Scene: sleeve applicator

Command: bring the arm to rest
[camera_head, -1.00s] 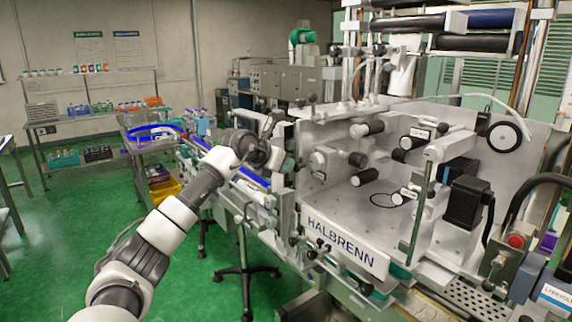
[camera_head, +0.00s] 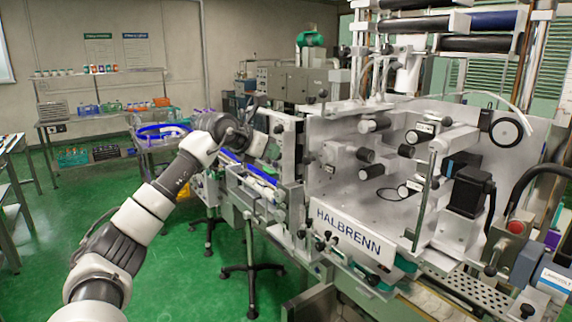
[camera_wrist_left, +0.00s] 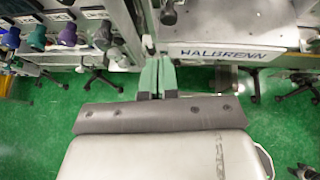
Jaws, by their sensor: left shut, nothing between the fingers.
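My left arm (camera_head: 140,215) comes in from the lower left and reaches up toward the left end of the machine. Its wrist (camera_head: 222,130) is dark and stands over the conveyor's near end, and the fingers are hard to make out in the head view. In the left wrist view, my left gripper (camera_wrist_left: 157,68) shows two green fingers side by side, shut with nothing between them. Beyond them is the HALBRENN front plate (camera_wrist_left: 238,53), apart from the fingers as far as I can tell. My right arm and gripper are not in view.
The white HALBRENN machine (camera_head: 390,190) with rollers and a red button (camera_head: 516,227) fills the right. A conveyor with a blue rail (camera_head: 262,175) runs along its left. Shelves with bins (camera_head: 100,115) stand at the back left. Green floor (camera_head: 60,205) at left is open.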

